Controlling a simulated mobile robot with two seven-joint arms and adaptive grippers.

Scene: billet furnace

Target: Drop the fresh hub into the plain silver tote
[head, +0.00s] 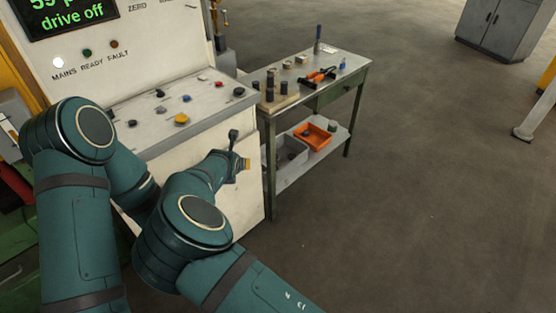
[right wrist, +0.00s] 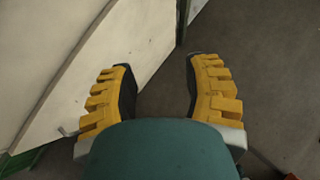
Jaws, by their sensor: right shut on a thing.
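The plain silver tote (head: 292,158) is the grey open bin on the bench's lower shelf, left of an orange tote (head: 312,136). My right gripper (head: 240,153) is in front of the white console's side, left of the silver tote in the head view and outside it. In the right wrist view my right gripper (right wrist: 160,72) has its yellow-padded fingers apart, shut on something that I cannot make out. I cannot identify the fresh hub in either view. My left arm shows at the left of the head view, but its gripper is hidden.
The white console (head: 180,107) with knobs stands left of the bench (head: 352,66). Several small parts and an orange-handled tool (head: 320,76) lie on the bench top. A grey cabinet (head: 497,32) stands at the back right. The floor right of the bench is largely clear.

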